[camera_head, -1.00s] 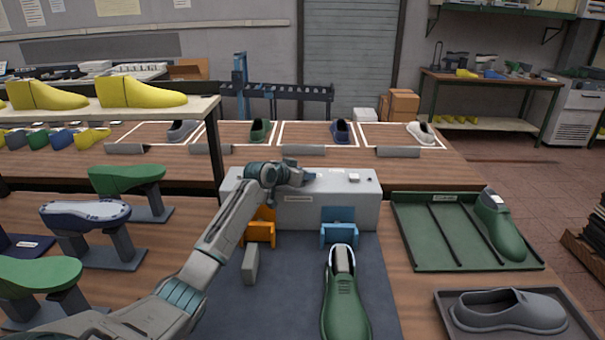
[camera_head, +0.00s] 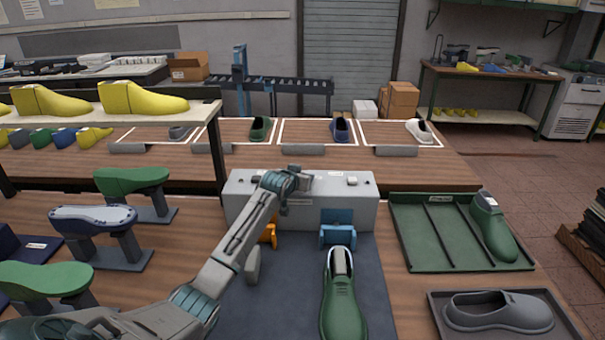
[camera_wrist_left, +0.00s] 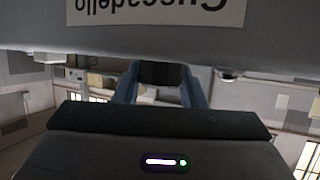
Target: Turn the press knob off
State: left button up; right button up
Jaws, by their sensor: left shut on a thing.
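The press (camera_head: 345,209) is a long grey box at the back of the dark mat. Orange and blue clamps are on its front; the orange clamp (camera_head: 269,234) is partly hidden by my left arm, and the blue clamp (camera_head: 337,233) shows clear. My left gripper (camera_head: 303,181) is at the upper front of the press, left of its middle. In the left wrist view, its two bluish fingers close on a dark knob (camera_wrist_left: 160,74) below the press's labelled face. The knob is hidden in the head view. My right gripper is not in view.
A green shoe (camera_head: 343,301) lies on the mat before the blue clamp. A green tray (camera_head: 421,234) with another green shoe and a dark tray with a grey shoe stand on the right. Lasts on stands and a raised shelf (camera_head: 150,109) with yellow lasts are left.

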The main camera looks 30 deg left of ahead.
pick_arm(q)
jog(key=o, duration=1)
jog(key=shift+s, duration=0.1)
jog(key=b+v, duration=0.3)
jog(key=v, duration=0.7)
jog(key=shift+s+r, duration=0.1)
jog(key=shift+s, duration=0.2)
jog(key=shift+r, duration=0.1)
